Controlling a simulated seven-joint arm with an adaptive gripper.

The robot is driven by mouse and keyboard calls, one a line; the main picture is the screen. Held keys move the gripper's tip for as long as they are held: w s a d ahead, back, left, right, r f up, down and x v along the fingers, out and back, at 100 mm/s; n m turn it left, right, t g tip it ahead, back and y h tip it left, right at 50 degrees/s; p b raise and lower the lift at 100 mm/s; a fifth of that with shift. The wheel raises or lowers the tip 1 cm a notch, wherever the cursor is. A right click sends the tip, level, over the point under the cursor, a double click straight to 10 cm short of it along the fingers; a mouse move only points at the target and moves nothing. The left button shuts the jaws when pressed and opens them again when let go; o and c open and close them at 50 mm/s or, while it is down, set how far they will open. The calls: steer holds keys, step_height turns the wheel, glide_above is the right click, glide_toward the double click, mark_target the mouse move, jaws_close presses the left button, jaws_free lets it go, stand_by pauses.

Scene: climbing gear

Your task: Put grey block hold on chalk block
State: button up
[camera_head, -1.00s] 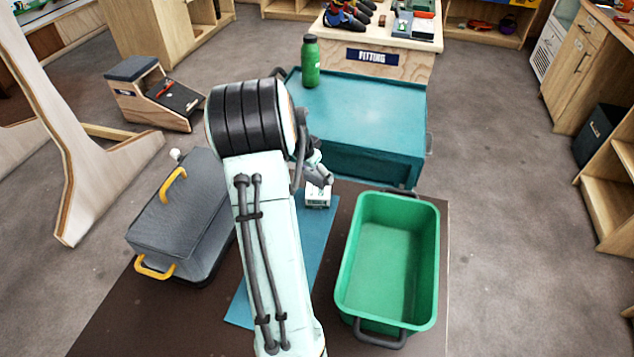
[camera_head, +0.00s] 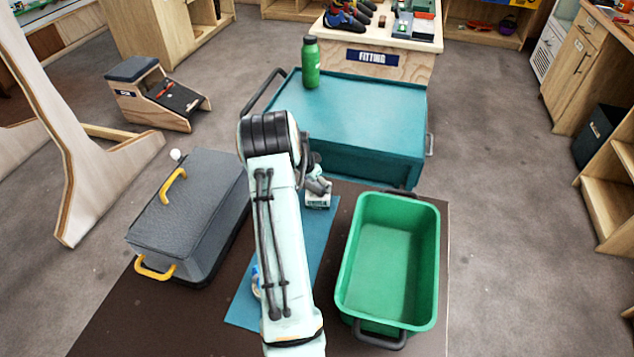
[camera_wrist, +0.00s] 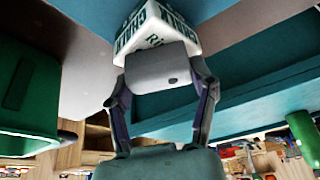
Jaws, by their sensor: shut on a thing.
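The chalk block (camera_head: 318,201) is a small white box with dark lettering at the far end of the teal mat. In the wrist view the chalk block (camera_wrist: 150,27) shows directly beyond the held piece. The grey block hold (camera_wrist: 160,66) is a plain grey rounded block with a small dark hole. My gripper (camera_wrist: 163,78) is shut on it, one finger on each side. In the head view the grey block hold (camera_head: 318,186) appears right at the top of the chalk block. I cannot tell whether they touch.
A green bin (camera_head: 387,263) stands right of the teal mat (camera_head: 246,311). A grey case (camera_head: 190,218) with yellow handles stands left. A teal chest (camera_head: 365,110) carrying a green bottle (camera_head: 310,63) is behind. A small blue-white item (camera_head: 256,281) is partly hidden by my arm.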

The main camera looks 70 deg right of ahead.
steer(key=shift+f, duration=0.15)
steer(key=o, duration=1.1)
steer(key=shift+o, duration=0.2)
steer(key=v, duration=1.2)
steer(key=shift+r, duration=0.2)
